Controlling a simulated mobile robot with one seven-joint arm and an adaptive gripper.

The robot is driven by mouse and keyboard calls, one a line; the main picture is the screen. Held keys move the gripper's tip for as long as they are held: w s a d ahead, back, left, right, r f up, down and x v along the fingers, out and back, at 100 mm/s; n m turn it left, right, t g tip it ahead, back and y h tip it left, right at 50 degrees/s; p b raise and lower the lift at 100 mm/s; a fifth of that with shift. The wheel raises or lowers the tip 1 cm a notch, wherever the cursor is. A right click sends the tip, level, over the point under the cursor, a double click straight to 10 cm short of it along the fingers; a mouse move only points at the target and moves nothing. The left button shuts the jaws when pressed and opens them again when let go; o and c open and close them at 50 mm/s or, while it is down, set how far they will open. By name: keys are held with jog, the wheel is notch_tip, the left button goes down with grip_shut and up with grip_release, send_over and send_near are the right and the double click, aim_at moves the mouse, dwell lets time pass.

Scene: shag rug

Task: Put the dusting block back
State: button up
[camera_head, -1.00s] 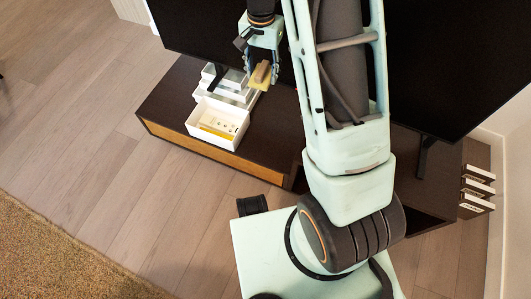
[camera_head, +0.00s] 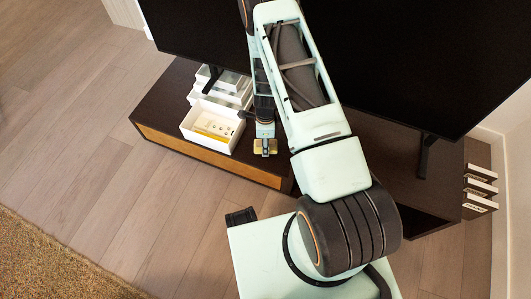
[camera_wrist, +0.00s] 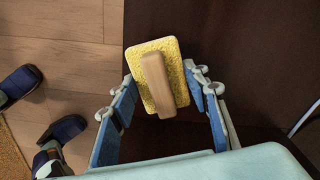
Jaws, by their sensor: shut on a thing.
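The dusting block (camera_head: 265,148) is a yellow pad with a tan wooden handle. It also shows in the wrist view (camera_wrist: 158,75), with the handle facing the camera. My gripper (camera_head: 265,136) is shut on the block, with one blue finger at each side of it in the wrist view (camera_wrist: 160,88). The block is over the dark TV cabinet (camera_head: 170,103), near its front edge and right of the white open box (camera_head: 188,127). I cannot tell whether it touches the cabinet top.
The white box holds something yellow, and more white boxes (camera_head: 236,85) stand behind it. A large black TV (camera_head: 400,60) stands along the back of the cabinet on dark legs (camera_head: 424,155). Small boxes (camera_head: 479,188) stand at the far right. The wooden floor (camera_head: 90,130) is clear at left.

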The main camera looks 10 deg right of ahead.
jog(key=shift+f+b, duration=0.8)
jog(key=shift+f, duration=2)
jog(key=shift+f, duration=0.2)
jog(key=o, duration=1.1)
jog(key=shift+r, duration=0.15)
notch_tip(320, 180, up, 12)
jog(key=p, duration=0.4)
